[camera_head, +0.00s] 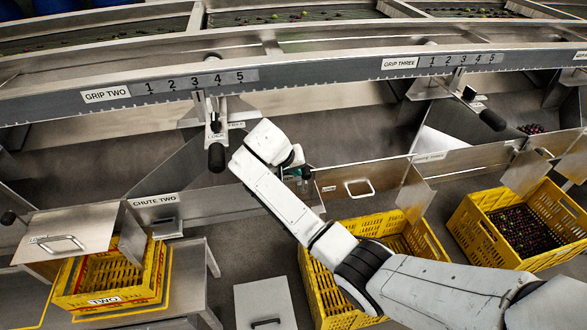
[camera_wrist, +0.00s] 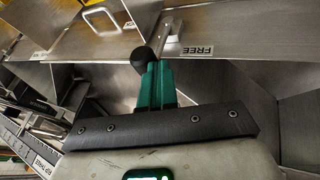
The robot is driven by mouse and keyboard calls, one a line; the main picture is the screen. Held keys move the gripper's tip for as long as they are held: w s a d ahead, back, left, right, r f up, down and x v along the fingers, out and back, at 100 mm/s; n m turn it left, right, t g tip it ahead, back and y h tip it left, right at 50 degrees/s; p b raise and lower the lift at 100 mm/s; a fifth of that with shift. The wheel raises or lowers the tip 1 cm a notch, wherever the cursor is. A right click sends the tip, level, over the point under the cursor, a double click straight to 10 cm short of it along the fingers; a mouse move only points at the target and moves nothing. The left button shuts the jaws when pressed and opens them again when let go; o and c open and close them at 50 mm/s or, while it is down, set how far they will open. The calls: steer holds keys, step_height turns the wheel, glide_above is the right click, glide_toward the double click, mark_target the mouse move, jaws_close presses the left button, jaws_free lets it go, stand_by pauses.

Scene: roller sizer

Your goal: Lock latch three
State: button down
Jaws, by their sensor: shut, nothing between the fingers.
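A latch with a black ball knob (camera_wrist: 145,60) shows in the wrist view, beside a metal wall carrying a FREE label (camera_wrist: 197,50). I take it for latch three; its own number does not show. My gripper (camera_wrist: 153,68) has its green fingers shut and empty, with the tips right at the knob. I cannot tell whether they touch it. In the head view my gripper (camera_head: 303,172) is in front of the chute wall, left of a hatch with a handle (camera_head: 358,188). My wrist hides most of the latch there.
The GRIP THREE scale (camera_head: 460,60) with its lever knob (camera_head: 469,93) is at upper right. The GRIP TWO lever knob (camera_head: 216,157) hangs close left of my wrist. A yellow crate (camera_head: 322,292) stands below my arm; another crate (camera_head: 475,232) holds dark fruit at right.

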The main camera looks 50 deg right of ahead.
steer(key=s+d+m+t+y+p, duration=0.1)
steer(key=s+d+t+y+p, duration=0.35)
steer(key=d+y+p, duration=0.2)
steer(key=shift+s+d+f+m+t+y+b, duration=0.3)
steer(key=shift+s+d+f+t+y+b, duration=0.45)
steer(key=shift+d+f+b, duration=0.7)
steer(key=shift+s+d+f+m+t+y+b, duration=0.3)
steer(key=shift+s+d+f+t+y+b, duration=0.45)
steer(key=shift+f+b, duration=1.15)
steer(key=shift+s+d+f+m+t+y+b, duration=0.3)
steer(key=shift+s+d+f+t+y+b, duration=0.15)
steer(key=shift+s+d+f+y+b, duration=0.85)
steer(key=shift+w+d+f+b, duration=0.1)
steer(key=shift+w+f+b, duration=0.25)
steer(key=shift+f, duration=0.2)
